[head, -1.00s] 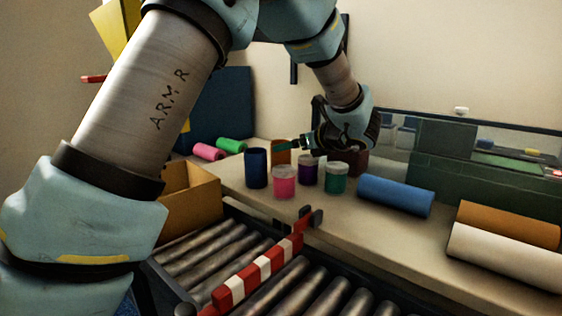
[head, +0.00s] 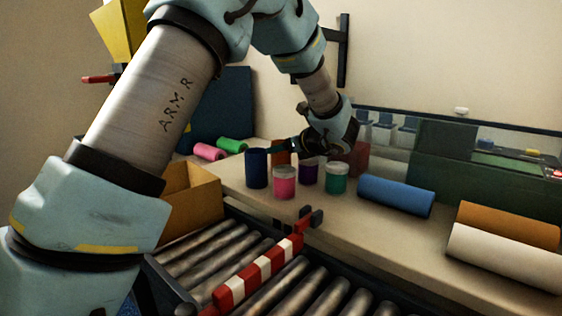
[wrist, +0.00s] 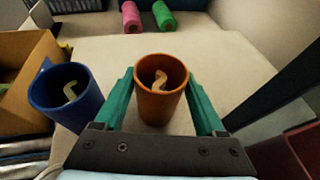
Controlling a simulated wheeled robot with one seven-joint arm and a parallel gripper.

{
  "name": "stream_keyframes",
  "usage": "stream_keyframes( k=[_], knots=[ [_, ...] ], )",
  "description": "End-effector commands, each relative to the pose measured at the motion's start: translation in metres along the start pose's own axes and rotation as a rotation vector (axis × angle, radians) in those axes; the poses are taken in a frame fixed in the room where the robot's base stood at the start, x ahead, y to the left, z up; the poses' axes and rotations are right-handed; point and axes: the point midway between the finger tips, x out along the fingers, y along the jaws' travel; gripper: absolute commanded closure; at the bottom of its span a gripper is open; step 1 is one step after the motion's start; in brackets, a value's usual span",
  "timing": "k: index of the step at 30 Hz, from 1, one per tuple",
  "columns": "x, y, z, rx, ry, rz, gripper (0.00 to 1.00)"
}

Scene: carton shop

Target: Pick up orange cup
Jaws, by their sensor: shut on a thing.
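The orange cup (wrist: 160,92) stands upright between the two teal fingers of my gripper (wrist: 161,76) in the wrist view. My gripper is shut on its sides. A small curved pale thing shows inside the cup. In the head view the orange cup (head: 281,159) is mostly hidden behind the blue and pink cups and my gripper (head: 283,148). It appears to be at table level; I cannot tell whether it touches the table.
A blue cup (wrist: 66,98) is close on the left. A cardboard box (head: 192,196) is left. Pink and green rolls lie behind.

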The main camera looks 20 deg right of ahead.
Motion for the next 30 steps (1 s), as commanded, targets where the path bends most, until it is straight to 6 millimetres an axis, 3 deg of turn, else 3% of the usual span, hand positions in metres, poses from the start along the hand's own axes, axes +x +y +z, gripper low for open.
stream_keyframes(
  k=[2,12,22,30],
  knots=[
    [0.000,0.000,0.000,0.000,0.000,0.000,0.45],
    [0.000,0.000,0.000,0.000,0.000,0.000,0.83],
    [-0.004,0.000,0.009,-0.002,-0.001,-0.001,0.83],
    [-0.024,-0.001,0.057,-0.004,-0.002,-0.002,0.83]
  ],
)
